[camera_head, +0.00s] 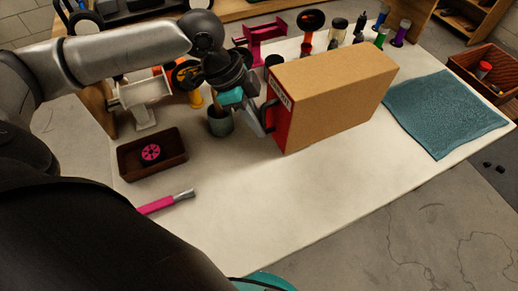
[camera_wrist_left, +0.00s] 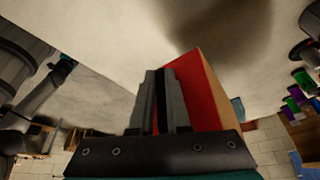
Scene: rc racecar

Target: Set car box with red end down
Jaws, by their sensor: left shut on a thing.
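The car box (camera_head: 335,90) is a large tan cardboard box with a red end (camera_head: 283,117) that carries a white label. It lies lengthwise over the white table (camera_head: 250,205), with the red end facing left toward my left arm. I cannot tell whether its underside touches the table. My left gripper (camera_head: 268,117) is at the red end, shut on the box, seemingly by a dark handle there. In the left wrist view, the fingers (camera_wrist_left: 161,102) are close together beside the red face (camera_wrist_left: 205,98), around a thin dark piece. My right gripper is out of view.
A teal cloth (camera_head: 445,112) lies right of the box. A dark tray (camera_head: 152,155) with a pink wheel and a pink-handled brush (camera_head: 167,201) are at the left. Several bottles line the back. The front table is clear.

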